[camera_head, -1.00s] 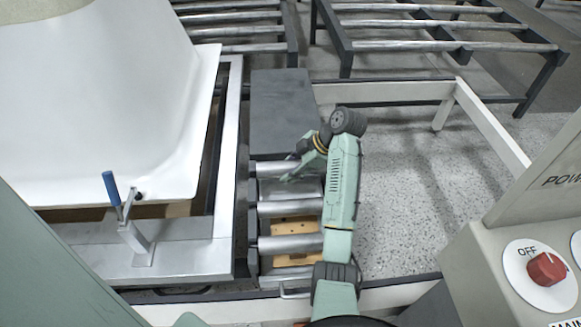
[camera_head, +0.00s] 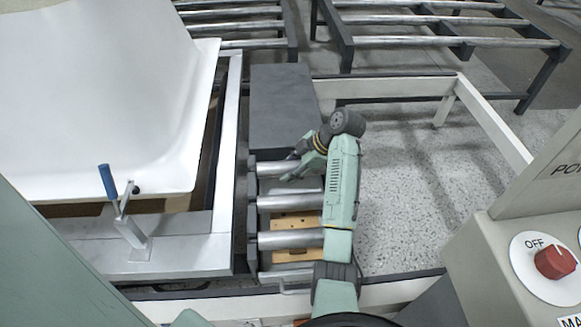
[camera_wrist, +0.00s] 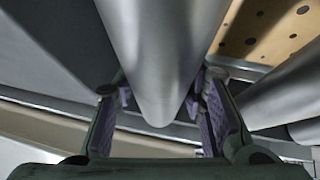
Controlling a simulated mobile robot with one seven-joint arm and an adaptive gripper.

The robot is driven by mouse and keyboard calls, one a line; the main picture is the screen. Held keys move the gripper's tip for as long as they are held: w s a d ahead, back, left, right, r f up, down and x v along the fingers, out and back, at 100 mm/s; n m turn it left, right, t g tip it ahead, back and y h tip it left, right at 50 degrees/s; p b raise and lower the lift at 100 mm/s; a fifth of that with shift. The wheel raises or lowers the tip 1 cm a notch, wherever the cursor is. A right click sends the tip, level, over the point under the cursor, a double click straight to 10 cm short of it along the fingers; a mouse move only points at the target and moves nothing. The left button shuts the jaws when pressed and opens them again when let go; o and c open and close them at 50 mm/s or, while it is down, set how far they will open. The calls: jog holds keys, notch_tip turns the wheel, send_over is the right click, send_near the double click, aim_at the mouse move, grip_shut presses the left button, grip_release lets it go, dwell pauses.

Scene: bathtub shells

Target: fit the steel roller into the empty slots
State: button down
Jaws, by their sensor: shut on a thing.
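The steel roller (camera_wrist: 155,50) is a smooth grey cylinder running lengthwise between the two fingers of my gripper (camera_wrist: 165,115) in the wrist view. My gripper is shut on it. In the head view my gripper (camera_head: 304,165) is at the far end of the short roller frame, and the roller (camera_head: 270,168) there is partly hidden by it. Two more rollers, a middle one (camera_head: 285,201) and a near one (camera_head: 290,239), lie across the frame. Slots under the held roller are hidden, so I cannot tell whether its ends are seated.
A dark grey box (camera_head: 282,100) stands just beyond the roller frame. A white tub shell (camera_head: 110,100) on a metal frame with a blue-handled clamp (camera_head: 107,182) is at left. A control box with a red knob (camera_head: 555,262) is at right. Open floor (camera_head: 410,180) lies right of my arm.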

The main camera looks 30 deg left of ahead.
jog(key=shift+f+b, duration=0.35)
jog(key=shift+f, duration=0.15)
jog(key=c, duration=0.9)
grip_release()
jog(key=shift+c, duration=0.2)
jog(key=v, duration=1.2)
jog(key=shift+a, duration=0.1)
